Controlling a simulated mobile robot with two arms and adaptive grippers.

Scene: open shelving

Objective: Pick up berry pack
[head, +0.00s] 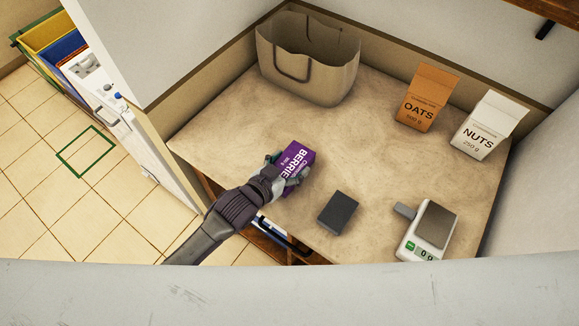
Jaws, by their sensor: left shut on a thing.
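The berry pack (299,158) is a purple box with white "BERRIES" lettering, over the left middle part of the worktop. My left gripper (287,173) is shut on the berry pack, with its fingers at the pack's lower and left sides. The gripper hides part of the pack. I cannot tell whether the pack touches the worktop or is held just above it. My right gripper does not show.
On the worktop (225,110) are a beige bag (325,75) at the back, an orange oats pack (425,100), a white nuts pack (485,128), a dark block (338,212) and a scale (428,230).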

